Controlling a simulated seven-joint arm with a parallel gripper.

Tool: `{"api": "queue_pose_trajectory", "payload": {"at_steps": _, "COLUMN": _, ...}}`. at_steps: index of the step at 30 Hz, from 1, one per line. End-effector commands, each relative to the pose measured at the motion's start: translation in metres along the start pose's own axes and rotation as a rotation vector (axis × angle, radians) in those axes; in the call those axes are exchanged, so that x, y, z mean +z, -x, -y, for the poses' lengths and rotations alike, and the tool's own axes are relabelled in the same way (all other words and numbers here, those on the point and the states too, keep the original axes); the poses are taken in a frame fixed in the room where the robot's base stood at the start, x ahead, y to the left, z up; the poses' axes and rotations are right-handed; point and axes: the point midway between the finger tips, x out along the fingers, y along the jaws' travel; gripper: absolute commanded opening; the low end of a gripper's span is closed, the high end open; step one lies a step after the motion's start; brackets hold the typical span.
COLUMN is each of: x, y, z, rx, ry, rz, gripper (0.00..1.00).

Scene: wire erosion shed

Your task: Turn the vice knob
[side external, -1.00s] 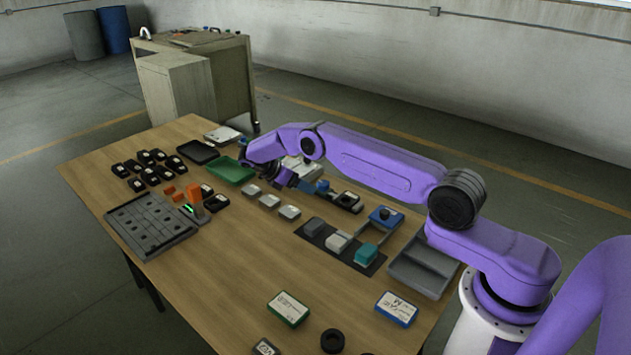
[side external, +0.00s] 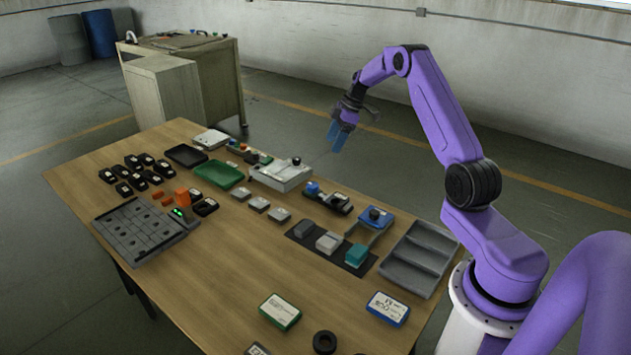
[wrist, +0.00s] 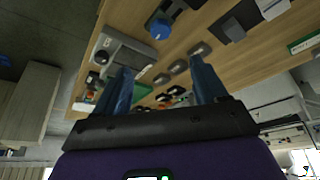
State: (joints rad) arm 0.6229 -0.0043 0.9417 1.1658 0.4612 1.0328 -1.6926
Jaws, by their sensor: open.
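A small dark vice-like fixture (side external: 334,200) lies on the far right part of the table, with a round blue knob (side external: 312,188) at its left end. The blue knob (wrist: 159,28) also shows near the top of the wrist view, on the fixture's dark body. My gripper (side external: 338,140) is raised in the air beyond the table's far edge, its blue fingers pointing down. In the wrist view my gripper (wrist: 162,84) has its two fingers wide apart, with nothing held between them. It is well clear of the knob. The knob's turn angle cannot be read.
A pale box with a black knob (side external: 283,174) stands left of the fixture. Grey blocks (side external: 260,204) lie in front. A blue-topped holder (side external: 375,216) and a grey tray (side external: 420,258) stand to the right. A green tray (side external: 220,174) lies farther left. The air around my gripper is clear.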

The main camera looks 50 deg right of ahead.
Motion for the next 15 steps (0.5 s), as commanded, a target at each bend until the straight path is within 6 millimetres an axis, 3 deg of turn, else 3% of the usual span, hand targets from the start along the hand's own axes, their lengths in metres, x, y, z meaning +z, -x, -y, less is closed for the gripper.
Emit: {"api": "queue_pose_trajectory", "payload": {"at_steps": 15, "x": -0.001, "y": -0.097, "z": 0.002, "rx": -0.007, "ry": 0.002, "rz": 0.003, "gripper": 0.72}}
